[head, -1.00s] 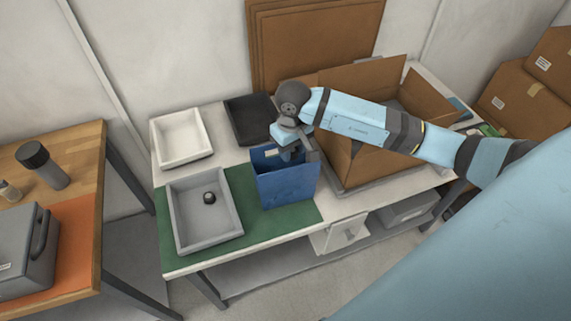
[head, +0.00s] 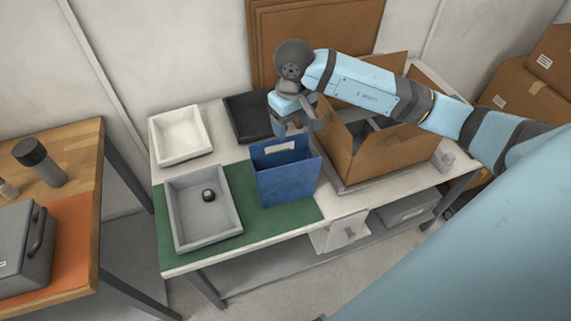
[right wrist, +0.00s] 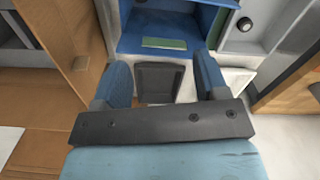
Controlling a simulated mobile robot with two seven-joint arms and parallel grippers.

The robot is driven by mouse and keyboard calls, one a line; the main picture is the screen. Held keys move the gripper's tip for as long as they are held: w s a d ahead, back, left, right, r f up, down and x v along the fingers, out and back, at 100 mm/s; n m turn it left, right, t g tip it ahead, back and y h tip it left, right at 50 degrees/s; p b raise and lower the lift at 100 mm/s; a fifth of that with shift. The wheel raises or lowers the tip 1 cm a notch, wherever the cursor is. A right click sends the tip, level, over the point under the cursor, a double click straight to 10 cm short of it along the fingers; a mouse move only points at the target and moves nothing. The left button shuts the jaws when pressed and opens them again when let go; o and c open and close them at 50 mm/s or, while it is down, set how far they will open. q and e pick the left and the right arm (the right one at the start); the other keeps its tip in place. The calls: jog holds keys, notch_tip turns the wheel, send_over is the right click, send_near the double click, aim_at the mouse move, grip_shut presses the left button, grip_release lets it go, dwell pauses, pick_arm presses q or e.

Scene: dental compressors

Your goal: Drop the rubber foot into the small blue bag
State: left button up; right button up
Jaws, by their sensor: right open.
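A small black round piece, which looks like the rubber foot (head: 208,195), lies in the grey tray (head: 181,241). It also shows in the right wrist view (right wrist: 244,24). The small blue bag (head: 287,182) stands upright and open to the right of that tray, with a pale label inside its rim. The bag also shows at the top of the right wrist view (right wrist: 172,18). My right gripper (head: 293,127) is open above and behind the bag's rim, clear of it. Its fingers (right wrist: 162,72) hold nothing visible. The bag's bottom is hidden in the head view. My left gripper is out of view.
A white tray (head: 181,157) and a black tray (head: 236,128) stand behind the grey one. An open cardboard box (head: 385,158) stands close to the bag's right. A green mat (head: 240,233) lies under the tray and bag. A wooden bench (head: 82,150) stands at the left.

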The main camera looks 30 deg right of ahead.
notch_tip(320, 180, up, 6)
jog(key=shift+b, duration=0.35)
jog(key=shift+a, duration=0.1)
